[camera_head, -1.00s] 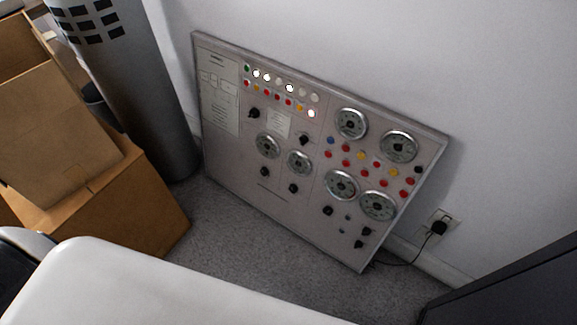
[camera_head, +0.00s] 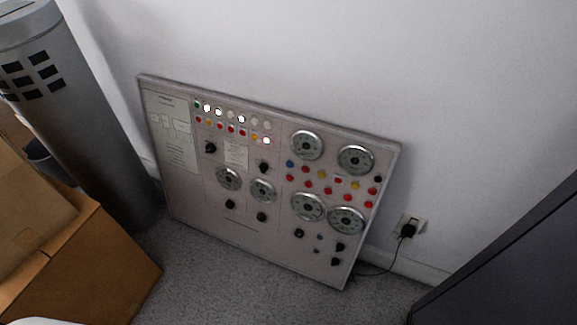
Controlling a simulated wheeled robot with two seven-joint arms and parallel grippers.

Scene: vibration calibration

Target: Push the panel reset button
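A grey control panel (camera_head: 210,220) leans against the white wall, standing on the carpet. It carries rows of small coloured buttons and lamps, several round dials and black knobs. Some lamps in the upper left rows are lit white. A green button (camera_head: 197,104) sits at the left end of the top row. A blue button (camera_head: 290,163) and several red and yellow ones sit below the upper right dials. The labels are too small to read, so I cannot tell which one is the reset button. Neither of my grippers is in view.
Cardboard boxes (camera_head: 85,270) and a grey cylinder (camera_head: 95,130) stand at the left. A dark cabinet-like object (camera_head: 510,260) fills the lower right. A black plug in a wall socket (camera_head: 408,229) has a cable by the panel. Grey carpet (camera_head: 205,285) lies free before the panel.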

